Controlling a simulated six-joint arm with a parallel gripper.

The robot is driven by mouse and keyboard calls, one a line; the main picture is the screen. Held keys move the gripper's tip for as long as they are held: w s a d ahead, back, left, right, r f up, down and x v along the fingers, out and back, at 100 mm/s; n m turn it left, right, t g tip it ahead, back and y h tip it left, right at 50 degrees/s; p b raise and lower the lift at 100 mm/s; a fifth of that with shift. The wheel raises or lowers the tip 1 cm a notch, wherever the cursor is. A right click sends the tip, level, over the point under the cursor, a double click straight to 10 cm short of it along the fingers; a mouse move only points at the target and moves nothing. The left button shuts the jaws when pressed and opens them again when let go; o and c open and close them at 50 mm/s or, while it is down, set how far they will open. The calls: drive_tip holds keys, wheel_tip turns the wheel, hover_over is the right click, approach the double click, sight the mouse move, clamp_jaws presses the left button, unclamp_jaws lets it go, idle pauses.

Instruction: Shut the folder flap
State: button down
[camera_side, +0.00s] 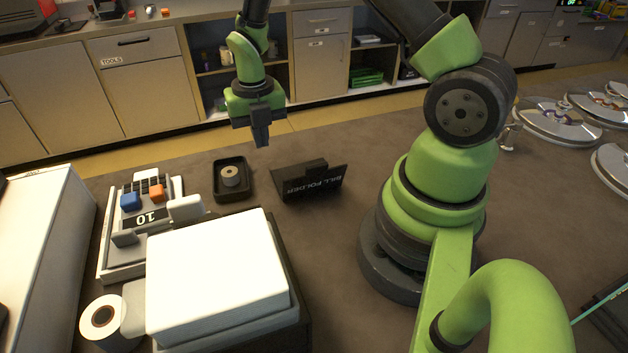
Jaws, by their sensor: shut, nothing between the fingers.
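The bill folder (311,183) is a small black folder on the dark counter, left of my arm's base. A dark panel lettered "BILL FOLDER" stands up at a tilt, with a dark block-like piece at its top edge. I cannot tell how far the flap is open, and the rest of the folder is hidden behind the panel. My gripper (261,138) points down, above and to the left of the folder in the picture, apart from it. Its fingers are together and hold nothing.
A black tray with a round puck (232,180) sits just left of the folder. A cash register (140,225) and a white-topped box (215,270) stand further left, with a paper roll (103,317) in front. Metal lids (556,122) are at the right. Counter between folder and my base is clear.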

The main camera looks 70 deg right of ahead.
drive_tip(key=shift+w, duration=0.1)
idle(0.3)
wheel_tip(320, 180, up, 8)
idle(0.6)
idle(1.0)
